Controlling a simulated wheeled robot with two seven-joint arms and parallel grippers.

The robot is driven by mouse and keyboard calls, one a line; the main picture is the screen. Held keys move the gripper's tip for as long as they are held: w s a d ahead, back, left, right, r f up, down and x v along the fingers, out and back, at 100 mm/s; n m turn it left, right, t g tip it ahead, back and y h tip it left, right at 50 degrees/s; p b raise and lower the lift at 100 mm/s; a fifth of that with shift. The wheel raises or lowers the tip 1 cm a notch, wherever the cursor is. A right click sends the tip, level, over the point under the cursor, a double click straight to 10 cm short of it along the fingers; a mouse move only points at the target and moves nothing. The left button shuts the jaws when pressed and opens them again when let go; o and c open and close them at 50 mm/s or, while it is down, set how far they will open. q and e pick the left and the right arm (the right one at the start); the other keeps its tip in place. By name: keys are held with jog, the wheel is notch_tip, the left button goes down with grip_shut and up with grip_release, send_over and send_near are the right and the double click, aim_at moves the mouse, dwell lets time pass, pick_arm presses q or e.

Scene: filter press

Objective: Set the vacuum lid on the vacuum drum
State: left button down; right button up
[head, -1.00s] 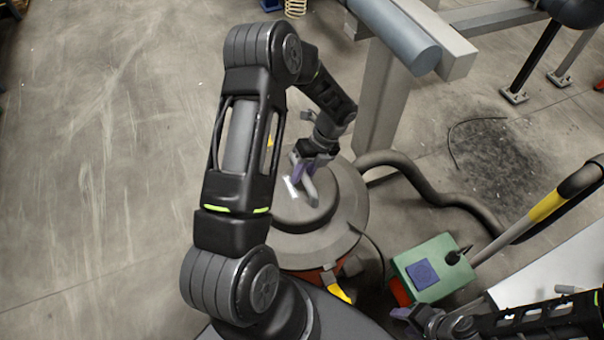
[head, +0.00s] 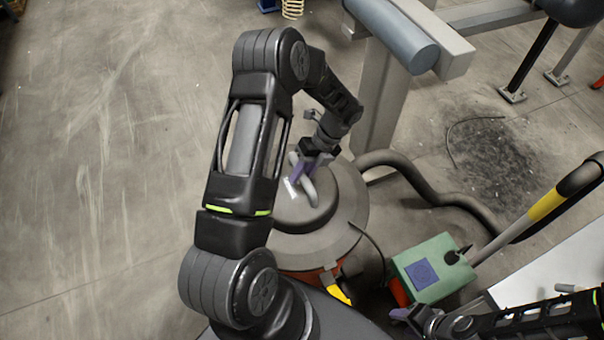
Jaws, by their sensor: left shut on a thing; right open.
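The grey round vacuum lid (head: 345,200) sits over the vacuum drum (head: 305,278), of which only a strip of orange-red wall shows below the rim. The lid looks roughly level; whether it rests fully seated all round I cannot tell, as my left arm covers its left side. My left gripper (head: 301,185) is shut on the lid's handle (head: 309,192) at the top of the lid. My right gripper (head: 401,313) is open and empty at the lower right, apart from the lid. A yellow latch (head: 339,291) shows at the drum's front.
A dark hose (head: 425,192) runs from the drum to the right. A green box (head: 432,268) with a blue patch stands right of the drum, near a yellow-banded wand (head: 545,205). A grey post (head: 378,110) rises behind the drum. The floor at left is clear.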

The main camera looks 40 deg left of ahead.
pick_arm(q)
jog(key=shift+f, duration=0.2)
dwell(0.4)
jog(key=shift+f+b, duration=0.95)
jog(key=shift+f, duration=0.1)
jog(key=c, duration=1.3)
grip_release()
jog(key=shift+o, duration=0.7)
jog(key=shift+s+f, duration=0.1)
jog(key=shift+f, duration=0.05)
jog(key=v, duration=0.8)
